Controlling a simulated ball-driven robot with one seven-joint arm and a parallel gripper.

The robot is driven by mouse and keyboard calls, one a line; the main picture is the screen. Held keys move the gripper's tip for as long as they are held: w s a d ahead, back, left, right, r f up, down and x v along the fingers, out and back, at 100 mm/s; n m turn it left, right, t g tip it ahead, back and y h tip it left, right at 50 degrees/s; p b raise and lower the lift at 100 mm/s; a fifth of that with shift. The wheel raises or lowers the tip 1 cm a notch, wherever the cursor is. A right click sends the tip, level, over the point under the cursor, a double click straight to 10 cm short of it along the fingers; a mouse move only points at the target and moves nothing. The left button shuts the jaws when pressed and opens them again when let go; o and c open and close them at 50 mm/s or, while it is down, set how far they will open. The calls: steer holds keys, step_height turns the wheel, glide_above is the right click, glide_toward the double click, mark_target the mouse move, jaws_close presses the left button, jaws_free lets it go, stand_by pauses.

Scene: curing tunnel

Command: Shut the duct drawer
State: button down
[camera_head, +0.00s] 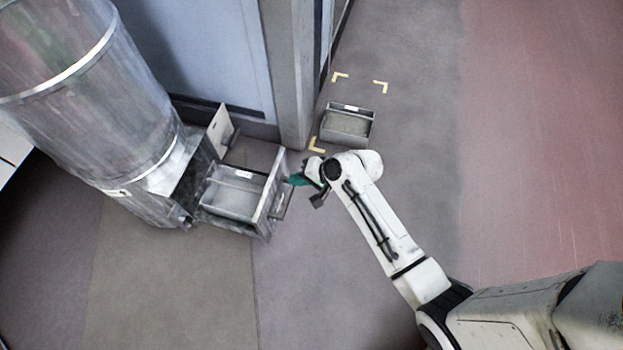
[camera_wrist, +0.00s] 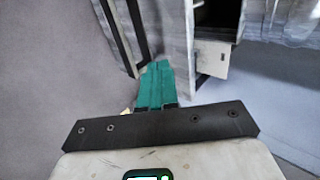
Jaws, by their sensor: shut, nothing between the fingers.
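The duct drawer (camera_head: 232,199) is pulled out of the base of a large metal duct (camera_head: 95,110) at the left. Its upright front panel (camera_head: 271,192) faces right and carries a bar handle (camera_head: 285,200). My gripper (camera_head: 294,180) has green fingers and is close to the outer side of the front panel, near its far end. I cannot tell whether it touches. In the wrist view the green fingers (camera_wrist: 157,72) are together with nothing between them. The dark duct opening (camera_wrist: 217,14) shows at upper right there.
A beige flap (camera_head: 220,130) stands open beside the drawer; the wrist view shows it too (camera_wrist: 212,60). A pillar (camera_head: 290,75) stands behind. Floor at front is clear.

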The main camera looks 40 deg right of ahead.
mark_target(275, 178)
steer(key=shift+w+a+r+b, duration=0.1)
steer(key=shift+w+a+b, duration=0.15)
steer(key=shift+w, duration=0.3)
steer(key=shift+w+a+b, duration=0.1)
steer(key=shift+w+a, duration=0.3)
steer(key=shift+w, duration=0.1)
steer(key=shift+w+a+r+b, duration=0.1)
steer(key=shift+w+a+b, duration=0.15)
steer(key=shift+w, duration=0.3)
steer(key=shift+a, duration=0.1)
